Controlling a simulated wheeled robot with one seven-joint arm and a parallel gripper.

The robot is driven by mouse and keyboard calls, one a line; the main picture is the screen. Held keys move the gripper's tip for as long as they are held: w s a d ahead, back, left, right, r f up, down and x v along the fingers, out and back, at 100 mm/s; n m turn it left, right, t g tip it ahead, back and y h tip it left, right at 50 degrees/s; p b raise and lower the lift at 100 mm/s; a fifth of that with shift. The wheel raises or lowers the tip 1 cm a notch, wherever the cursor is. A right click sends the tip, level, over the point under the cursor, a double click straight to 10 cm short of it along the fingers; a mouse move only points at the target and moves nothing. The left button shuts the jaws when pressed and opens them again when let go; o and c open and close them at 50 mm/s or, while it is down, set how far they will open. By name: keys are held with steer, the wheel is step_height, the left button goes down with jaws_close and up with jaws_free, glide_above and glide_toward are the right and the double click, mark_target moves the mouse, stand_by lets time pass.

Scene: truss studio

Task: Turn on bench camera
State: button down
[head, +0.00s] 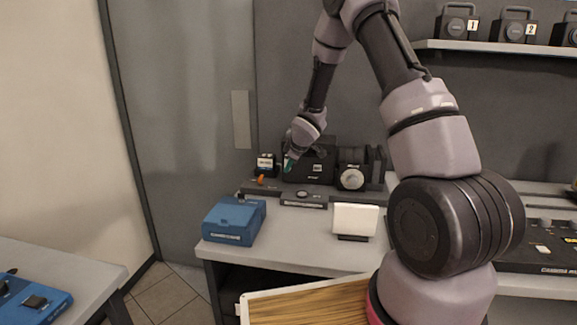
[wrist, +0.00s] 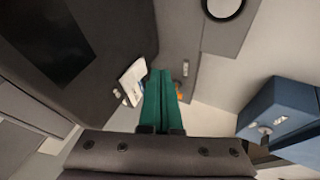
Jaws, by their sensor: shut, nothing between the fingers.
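My gripper (head: 289,163) is shut and empty, with its green fingertips pointing down beside the front left of a black box-shaped device (head: 317,170) on the bench. In the wrist view the green fingers (wrist: 160,98) lie together. A small black unit with a white label (head: 266,161) stands left of them, with an orange knob (head: 261,179) in front; an orange bit (wrist: 179,90) shows partly behind the fingertips in the wrist view. A black device with a round pale dial (head: 352,179) stands to the right. I cannot tell which part is the camera's switch, or whether the fingers touch anything.
A blue box (head: 234,221) sits at the bench's front left; it also shows in the wrist view (wrist: 280,108). A white tilted panel (head: 355,220) stands front right. A low dark bar (head: 303,198) runs before the devices. A shelf (head: 500,46) holds black cases.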

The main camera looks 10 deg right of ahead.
steer(key=shift+w+d+f, duration=0.1)
steer(key=shift+w+d, duration=0.05)
steer(key=shift+w, duration=0.6)
steer(key=shift+w+d+f, duration=0.15)
steer(key=shift+w, duration=0.05)
